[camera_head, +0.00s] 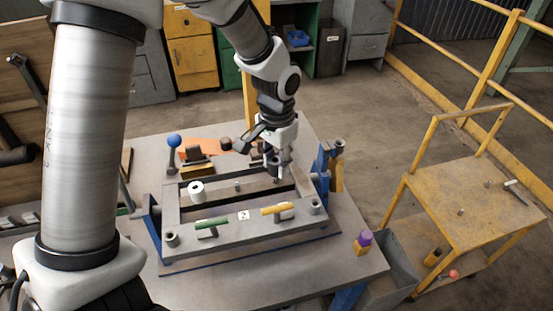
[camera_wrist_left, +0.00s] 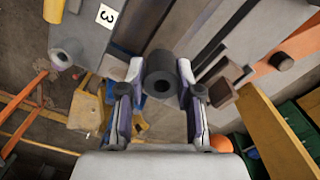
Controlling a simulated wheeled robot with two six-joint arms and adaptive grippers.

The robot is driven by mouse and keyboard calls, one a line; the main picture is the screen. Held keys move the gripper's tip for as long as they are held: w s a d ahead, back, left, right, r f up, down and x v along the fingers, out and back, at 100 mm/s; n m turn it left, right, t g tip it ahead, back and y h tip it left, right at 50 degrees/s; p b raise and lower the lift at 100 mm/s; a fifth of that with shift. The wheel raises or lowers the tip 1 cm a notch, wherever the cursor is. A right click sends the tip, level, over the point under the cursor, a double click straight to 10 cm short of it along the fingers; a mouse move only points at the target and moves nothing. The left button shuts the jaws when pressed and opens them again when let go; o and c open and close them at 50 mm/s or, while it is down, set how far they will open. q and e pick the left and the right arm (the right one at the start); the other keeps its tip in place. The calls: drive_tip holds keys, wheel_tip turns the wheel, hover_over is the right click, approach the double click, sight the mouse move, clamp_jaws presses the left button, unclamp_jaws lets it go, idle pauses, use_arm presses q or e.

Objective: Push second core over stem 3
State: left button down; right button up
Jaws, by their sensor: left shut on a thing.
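My left gripper (camera_head: 275,165) is over the right part of the metal frame (camera_head: 185,225) on the table. In the left wrist view its two fingers (camera_wrist_left: 160,85) are shut on a dark grey hollow core (camera_wrist_left: 160,75), one on each side. In the head view the core is mostly hidden by the gripper, and I cannot tell whether it is around a stem. A pale core (camera_head: 196,191) stands upright at the left inside the frame. A short bare stem (camera_head: 237,185) stands between them. A tile marked 3 (camera_wrist_left: 105,15) shows in the left wrist view. My right gripper is out of view.
A green bar (camera_head: 211,223) and a yellow bar (camera_head: 277,208) are on the front rail. A blue ball knob (camera_head: 174,140) rises behind the frame's left. A purple-topped block (camera_head: 363,241) stands at the table's right. A yellow cart (camera_head: 470,205) stands beyond.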

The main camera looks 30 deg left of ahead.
sight(276, 172)
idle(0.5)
use_arm(q)
drive_tip(key=shift+s+p, duration=0.1)
drive_tip(key=shift+p, duration=0.25)
drive_tip(key=shift+f+b, duration=0.8)
drive_tip(key=shift+f, duration=0.9)
idle(0.5)
drive_tip(key=c, duration=0.7)
unclamp_jaws()
drive_tip(key=shift+r, duration=0.15)
wheel_tip(276, 172, up, 12)
drive_tip(key=shift+f, duration=0.1)
